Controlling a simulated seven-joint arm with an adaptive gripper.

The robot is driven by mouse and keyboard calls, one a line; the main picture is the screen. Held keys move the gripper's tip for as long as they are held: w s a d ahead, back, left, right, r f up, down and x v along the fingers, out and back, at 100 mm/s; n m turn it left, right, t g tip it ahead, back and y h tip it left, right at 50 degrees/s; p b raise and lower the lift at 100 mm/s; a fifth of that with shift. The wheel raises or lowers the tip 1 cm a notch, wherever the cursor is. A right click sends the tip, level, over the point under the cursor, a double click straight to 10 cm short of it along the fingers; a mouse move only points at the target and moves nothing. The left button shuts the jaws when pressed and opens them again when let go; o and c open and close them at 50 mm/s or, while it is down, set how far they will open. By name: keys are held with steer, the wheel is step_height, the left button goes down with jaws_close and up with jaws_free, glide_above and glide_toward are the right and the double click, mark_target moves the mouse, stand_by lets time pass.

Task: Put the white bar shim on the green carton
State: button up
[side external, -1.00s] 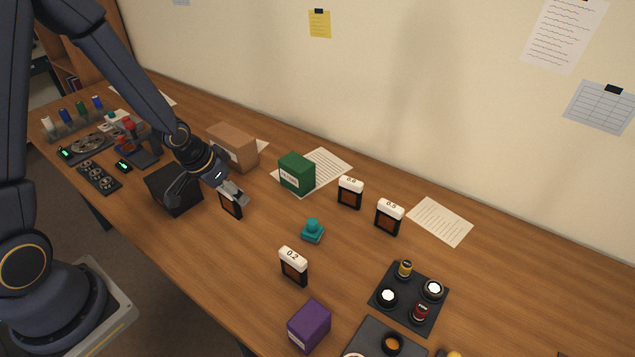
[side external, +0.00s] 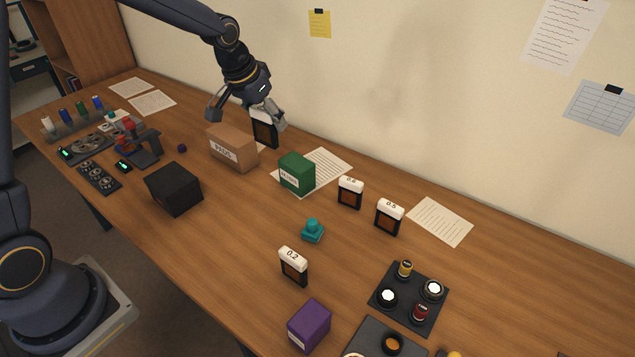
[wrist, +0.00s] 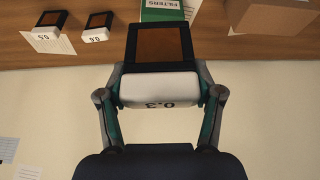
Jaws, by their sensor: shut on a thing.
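My gripper (side external: 264,116) is shut on a shim with a white bar top (side external: 265,133), a dark frame and a brown window. In the wrist view the fingers (wrist: 160,86) grip the white bar, which reads 0.3. The shim hangs raised above the table, up and to the left of the green carton (side external: 297,173) in the side view. The green carton stands on the table, partly on a paper sheet; in the wrist view its labelled face (wrist: 165,12) shows beyond the shim, partly hidden by it.
A brown carton (side external: 233,148) stands left of the green one. Similar white-topped shims marked 0.6 (side external: 350,193), 0.5 (side external: 389,217) and 0.2 (side external: 293,266) stand to the right and front. A teal part (side external: 312,230), a black box (side external: 174,189) and a purple box (side external: 309,326) are also near.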

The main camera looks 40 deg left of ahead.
steer(key=w+f, duration=0.2)
steer(key=w, duration=0.1)
steer(key=w+f, duration=0.6)
steer(key=w, duration=0.1)
steer(key=shift+w+a+f, duration=0.1)
steer(key=shift+a+f, duration=0.05)
steer(key=shift+f, duration=0.05)
steer(key=shift+w+f, duration=0.1)
steer(key=shift+f, duration=1.45)
steer(key=shift+f, duration=0.2)
steer(key=o, duration=1.1)
steer(key=shift+o, duration=0.2)
steer(key=shift+r, duration=0.15)
